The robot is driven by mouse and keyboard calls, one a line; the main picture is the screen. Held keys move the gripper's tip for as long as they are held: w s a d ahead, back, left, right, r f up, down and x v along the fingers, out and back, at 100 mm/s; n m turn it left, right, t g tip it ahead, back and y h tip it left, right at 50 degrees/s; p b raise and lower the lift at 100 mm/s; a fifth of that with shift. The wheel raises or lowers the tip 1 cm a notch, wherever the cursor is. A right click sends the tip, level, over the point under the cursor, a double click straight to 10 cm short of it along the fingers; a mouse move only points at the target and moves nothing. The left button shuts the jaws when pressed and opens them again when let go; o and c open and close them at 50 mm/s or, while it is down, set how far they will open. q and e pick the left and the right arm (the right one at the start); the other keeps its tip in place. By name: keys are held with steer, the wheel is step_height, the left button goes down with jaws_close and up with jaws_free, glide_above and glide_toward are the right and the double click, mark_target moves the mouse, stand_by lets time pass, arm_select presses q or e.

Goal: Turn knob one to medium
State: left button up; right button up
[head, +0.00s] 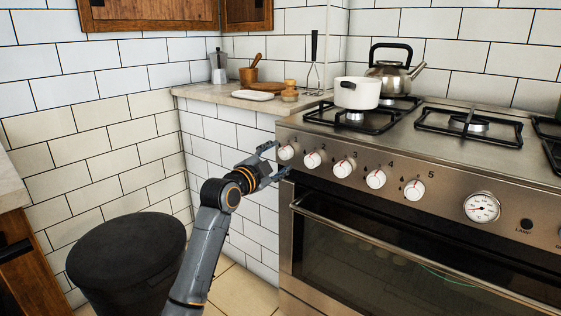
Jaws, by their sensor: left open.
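Knob one (287,152) is the leftmost white knob on the steel front panel of the stove (455,190). It has a red pointer line; its exact setting is too small to read. My left gripper (277,159) is open just left of knob one, with one finger above and one below the knob's height. I cannot tell whether the fingers touch the knob. Knob two (313,159) is close by on the right, and several more knobs continue along the panel. My right gripper is not in view.
The oven handle (380,238) runs below the knobs. A white pot (357,93) and a kettle (394,72) stand on the hob. A dark round stool (127,255) stands at the lower left. A tiled counter (230,100) adjoins the stove on the left.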

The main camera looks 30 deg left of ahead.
arm_select(q)
steer(key=shift+w, duration=0.8)
steer(key=c, duration=1.2)
